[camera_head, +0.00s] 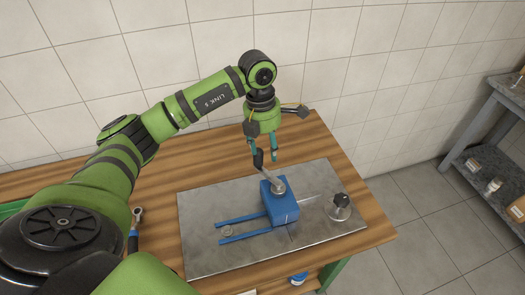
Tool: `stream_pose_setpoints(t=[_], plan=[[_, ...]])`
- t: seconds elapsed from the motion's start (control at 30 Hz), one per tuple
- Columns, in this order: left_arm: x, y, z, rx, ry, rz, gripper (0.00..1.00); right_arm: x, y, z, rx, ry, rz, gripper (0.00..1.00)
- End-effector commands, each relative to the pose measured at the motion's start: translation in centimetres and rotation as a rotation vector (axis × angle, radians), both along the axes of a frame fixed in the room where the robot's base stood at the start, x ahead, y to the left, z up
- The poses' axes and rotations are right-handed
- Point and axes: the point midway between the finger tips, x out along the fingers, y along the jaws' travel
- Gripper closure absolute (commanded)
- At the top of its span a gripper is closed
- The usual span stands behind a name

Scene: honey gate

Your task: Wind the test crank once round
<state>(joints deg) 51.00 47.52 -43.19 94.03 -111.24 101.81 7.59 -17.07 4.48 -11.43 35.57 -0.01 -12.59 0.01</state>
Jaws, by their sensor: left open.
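The test crank (271,178) is a grey metal arm on top of a blue block (281,209). Its dark handle (258,159) stands up at the far left end of the arm, pointing toward the wall. My left gripper (264,156) hangs open above the crank, fingers down, with teal pads. The handle shows right by the left fingertip; I cannot tell whether it touches or lies between the fingers. My right gripper is not in view.
The block sits on a steel plate (205,240) with blue rails (245,228) and a metal knob (340,207). The plate lies on a wooden table (360,190) against a tiled wall. A ratchet-like tool (135,225) lies at left. A grey shelf (490,160) stands at far right.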

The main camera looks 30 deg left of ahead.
Motion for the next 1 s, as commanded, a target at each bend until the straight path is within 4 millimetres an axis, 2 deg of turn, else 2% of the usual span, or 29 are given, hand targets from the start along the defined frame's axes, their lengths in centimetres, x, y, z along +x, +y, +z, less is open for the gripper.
stream_pose_setpoints(t=[0.03, 0.17, 0.6, 0.77, 1.0], plan=[[-0.1, 1.4, 0.4, 0.047, 0.012, 0.016, 0.49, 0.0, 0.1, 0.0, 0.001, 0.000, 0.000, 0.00], [-0.4, 3.0, 0.7, 0.104, 0.033, 0.037, 0.49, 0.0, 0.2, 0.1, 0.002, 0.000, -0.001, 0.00], [-0.4, 2.7, -5.1, 0.095, 0.035, 0.032, 0.49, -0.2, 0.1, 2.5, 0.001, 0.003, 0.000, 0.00], [-0.4, 2.7, -6.2, 0.095, 0.033, 0.033, 0.49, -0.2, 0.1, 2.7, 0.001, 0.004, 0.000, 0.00], [-0.4, 2.7, -6.4, 0.096, 0.031, 0.032, 0.49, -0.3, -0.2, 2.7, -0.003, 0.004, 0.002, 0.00]])
